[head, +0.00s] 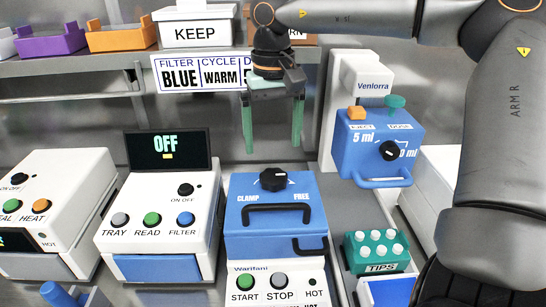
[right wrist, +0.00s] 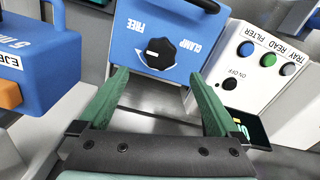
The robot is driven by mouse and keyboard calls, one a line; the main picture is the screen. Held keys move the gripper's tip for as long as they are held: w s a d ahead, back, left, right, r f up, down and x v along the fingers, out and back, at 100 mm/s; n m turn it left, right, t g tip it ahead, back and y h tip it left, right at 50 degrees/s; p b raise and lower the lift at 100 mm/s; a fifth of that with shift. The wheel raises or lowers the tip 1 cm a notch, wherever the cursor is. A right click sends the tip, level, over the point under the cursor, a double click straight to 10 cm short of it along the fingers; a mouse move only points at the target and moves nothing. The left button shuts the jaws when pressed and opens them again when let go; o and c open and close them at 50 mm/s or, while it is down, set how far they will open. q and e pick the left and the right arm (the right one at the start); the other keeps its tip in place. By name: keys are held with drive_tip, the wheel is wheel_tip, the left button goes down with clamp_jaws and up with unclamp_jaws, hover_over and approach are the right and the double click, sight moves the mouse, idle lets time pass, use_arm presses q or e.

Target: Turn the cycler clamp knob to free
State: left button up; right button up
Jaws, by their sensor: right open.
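The cycler (head: 262,221) is a blue-topped white box at the lower middle of the head view, marked CLAMP on the left and FREE on the right. Its black clamp knob (head: 273,179) sits on the blue top between these words; I cannot read its pointer surely. The right wrist view shows the knob (right wrist: 160,53) upside down, just beyond the fingertips and between them. My right gripper (head: 272,146) points down above the knob, with its green fingers apart and empty. In the right wrist view the gripper (right wrist: 158,80) does not touch the knob. My left gripper is not in view.
A black handle (head: 277,208) stands in front of the knob. The reader (head: 158,215) is at the left, and the blue dispenser (head: 378,150) and green tips rack (head: 376,252) are at the right. A shelf with a KEEP bin (head: 194,27) is behind.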

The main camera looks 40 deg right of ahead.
wheel_tip(320, 180, up, 4)
drive_tip(key=shift+r, duration=0.25)
idle(0.5)
